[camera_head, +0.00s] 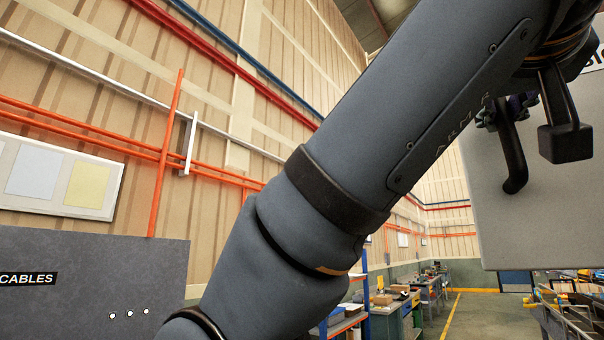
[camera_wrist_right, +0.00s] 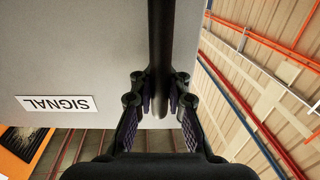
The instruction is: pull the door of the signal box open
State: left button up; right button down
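The signal box shows as a light grey panel (camera_head: 540,220) at the right of the head view. In the right wrist view its face (camera_wrist_right: 80,50) carries an upside-down SIGNAL label (camera_wrist_right: 56,103). A black bar handle (camera_head: 514,160) stands out from it, and the same handle runs upright in the right wrist view (camera_wrist_right: 160,40). My right gripper (camera_wrist_right: 160,98) has its fingers on both sides of the handle, pressed in on it. In the head view the gripper (camera_head: 494,112) is partly hidden by my arm. I see no gap around the door. My left gripper is out of view.
A dark grey cabinet (camera_head: 90,280) marked CABLES stands at the lower left. Workbenches (camera_head: 405,305) and a blue-framed shelf stand farther back. A conveyor (camera_head: 575,315) shows at the lower right. The floor (camera_head: 480,315) between is clear.

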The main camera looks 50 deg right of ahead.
jog(key=c, duration=1.3)
grip_release()
jog(key=shift+a+r, duration=0.1)
jog(key=shift+a, duration=0.05)
notch_tip(320, 180, up, 9)
jog(key=shift+s+f, duration=0.1)
jog(key=shift+r, duration=0.55)
jog(key=shift+w, duration=0.2)
